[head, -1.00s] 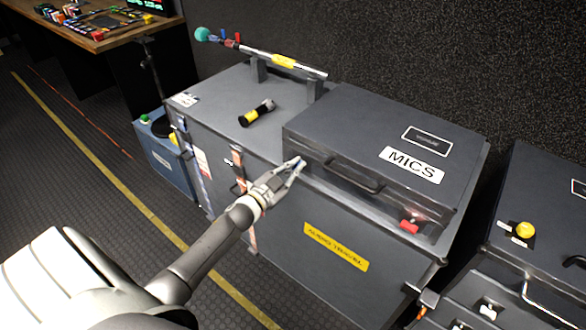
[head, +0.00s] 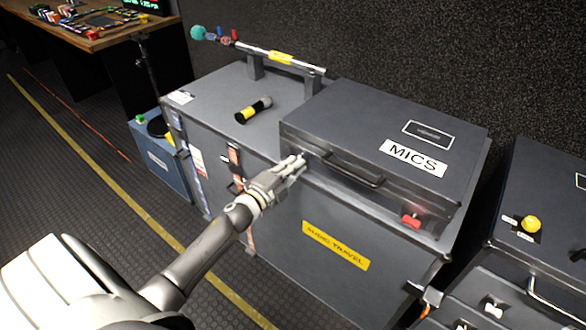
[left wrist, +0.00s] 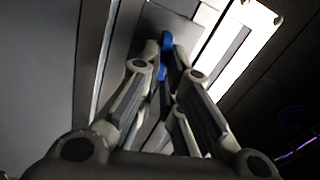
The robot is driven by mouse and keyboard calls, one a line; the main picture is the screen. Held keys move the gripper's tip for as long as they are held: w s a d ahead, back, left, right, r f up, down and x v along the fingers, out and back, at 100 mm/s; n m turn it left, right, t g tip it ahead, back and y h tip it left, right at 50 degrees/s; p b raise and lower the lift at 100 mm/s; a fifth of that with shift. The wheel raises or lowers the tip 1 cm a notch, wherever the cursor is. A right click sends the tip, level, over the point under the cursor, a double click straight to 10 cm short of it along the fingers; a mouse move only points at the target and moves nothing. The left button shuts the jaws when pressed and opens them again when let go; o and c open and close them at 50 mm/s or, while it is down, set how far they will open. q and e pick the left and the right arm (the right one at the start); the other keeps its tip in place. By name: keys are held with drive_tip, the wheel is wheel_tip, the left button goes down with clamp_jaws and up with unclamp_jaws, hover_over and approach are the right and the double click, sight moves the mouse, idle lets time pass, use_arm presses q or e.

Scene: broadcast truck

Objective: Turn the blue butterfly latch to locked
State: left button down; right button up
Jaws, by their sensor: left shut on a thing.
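The blue butterfly latch (left wrist: 167,41) shows in the left wrist view as small blue pieces at and between my fingertips. The fingers cover the rest, so its angle cannot be read. In the head view it is hidden by my left gripper (head: 298,163), which is at the left front of the dark case marked MICS (head: 330,125). In the left wrist view my left gripper (left wrist: 165,62) is shut on the latch, with its fingers drawn together. My right gripper is not in view.
A red latch (head: 411,221) is at the case's right front, and a black handle (head: 355,174) lies between. The case sits on a larger grey trunk (head: 330,215). Another case (head: 550,200) stands at right.

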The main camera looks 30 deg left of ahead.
use_arm(q)
drive_tip(key=shift+d+f+m+b, duration=0.15)
drive_tip(key=shift+m+b, duration=0.2)
drive_tip(key=shift+m, duration=0.65)
drive_tip(key=c, duration=1.6)
unclamp_jaws()
drive_tip(key=s+a, duration=0.1)
drive_tip(key=s, duration=1.1)
